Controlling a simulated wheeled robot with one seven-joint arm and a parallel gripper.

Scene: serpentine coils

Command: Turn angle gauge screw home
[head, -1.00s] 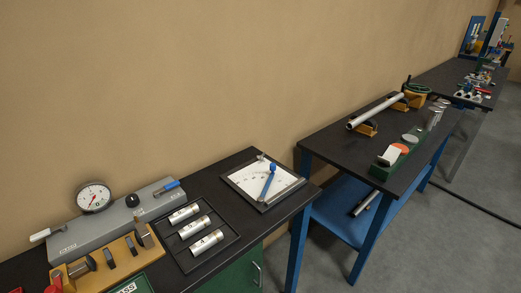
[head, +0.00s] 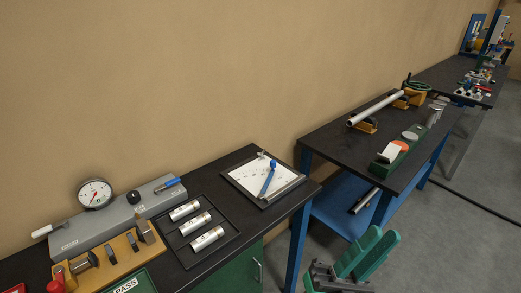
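The angle gauge is most likely the white scale plate in a dark frame (head: 242,181), lying on the near bench by its right end. A blue pointer arm (head: 267,182) lies across it, with a rounded blue top at its far end. A small pale knob (head: 261,154) stands at the plate's far edge; I cannot tell which part is the screw. My gripper (head: 381,236), with two green fingers, is at the lower right, in front of the gap between benches and well apart from the gauge. I see nothing held, but its opening is unclear.
Left of the gauge are a black tray (head: 232,236) with three metal cylinders and a grey block (head: 105,223) with a dial indicator (head: 94,193). The second bench (head: 335,138) holds a metal tube (head: 375,109) and a green rack (head: 385,168). Above the gauge is free.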

